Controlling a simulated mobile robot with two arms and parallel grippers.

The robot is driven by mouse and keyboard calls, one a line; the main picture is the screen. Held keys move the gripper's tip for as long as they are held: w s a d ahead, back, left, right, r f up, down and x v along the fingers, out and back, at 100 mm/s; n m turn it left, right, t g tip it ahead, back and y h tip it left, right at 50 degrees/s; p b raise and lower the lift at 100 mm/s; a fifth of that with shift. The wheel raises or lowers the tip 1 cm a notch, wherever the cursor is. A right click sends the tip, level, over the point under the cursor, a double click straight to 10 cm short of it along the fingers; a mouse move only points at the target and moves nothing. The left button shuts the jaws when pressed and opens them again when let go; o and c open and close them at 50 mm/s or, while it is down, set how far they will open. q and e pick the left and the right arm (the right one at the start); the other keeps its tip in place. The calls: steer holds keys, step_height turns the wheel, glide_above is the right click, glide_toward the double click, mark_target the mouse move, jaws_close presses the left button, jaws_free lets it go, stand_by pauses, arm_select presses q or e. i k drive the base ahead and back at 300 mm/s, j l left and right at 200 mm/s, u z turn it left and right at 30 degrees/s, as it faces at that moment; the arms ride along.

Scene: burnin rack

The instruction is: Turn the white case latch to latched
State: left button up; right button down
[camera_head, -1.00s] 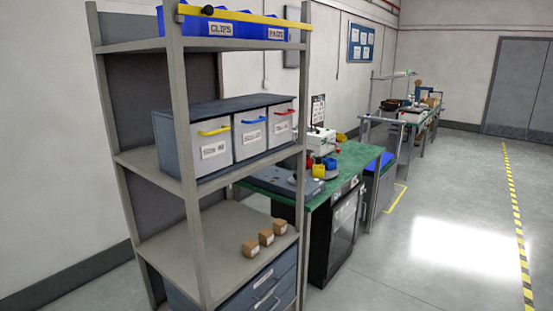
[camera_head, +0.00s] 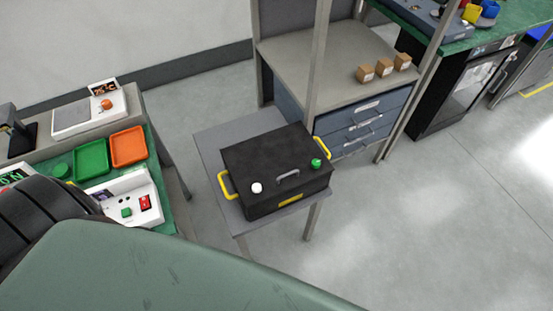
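A black case (camera_head: 270,165) with yellow side handles and a grey top handle (camera_head: 288,176) rests on a small grey table. The white case latch (camera_head: 257,188) is a round knob on the near left of its lid. A green knob (camera_head: 316,163) sits on the lid's right side. Whether the white latch is latched cannot be told at this size. Neither gripper shows in the head view.
The grey table (camera_head: 215,138) stands between a rack with blue drawers (camera_head: 362,122) and a bench at left with a green tray (camera_head: 91,158) and an orange tray (camera_head: 128,146). Open floor (camera_head: 420,220) lies to the right.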

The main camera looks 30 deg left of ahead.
mark_target(257, 188)
steer(key=u, duration=1.05)
